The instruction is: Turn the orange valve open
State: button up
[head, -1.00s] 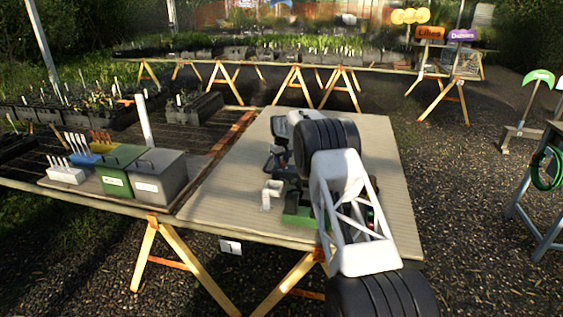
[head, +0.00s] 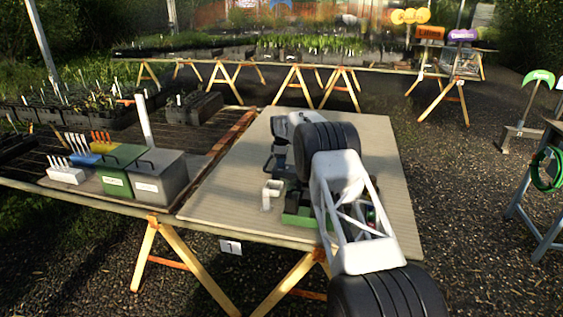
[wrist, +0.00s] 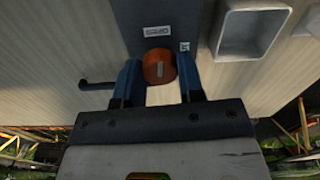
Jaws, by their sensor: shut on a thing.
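The orange valve (wrist: 159,66) is a round knob with a pale bar mark on its face, in the upper middle of the wrist view. It sits at the lower end of a dark grey panel with small white labels. My gripper (wrist: 159,80) has one blue finger on each side of the knob and is shut on it. In the head view my gripper (head: 278,158) reaches over the board on the table, and my arm hides the valve there.
A white square cup (wrist: 252,32) stands right of the valve, with a small black lever (wrist: 97,86) to the left. A green tray (head: 297,216) lies under my arm. Green and grey bins (head: 158,182) stand left of the board (head: 225,185), whose left part is clear.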

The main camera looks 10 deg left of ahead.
jog(key=shift+n, duration=0.7)
jog(key=o, duration=0.9)
jog(key=shift+r, duration=3.95)
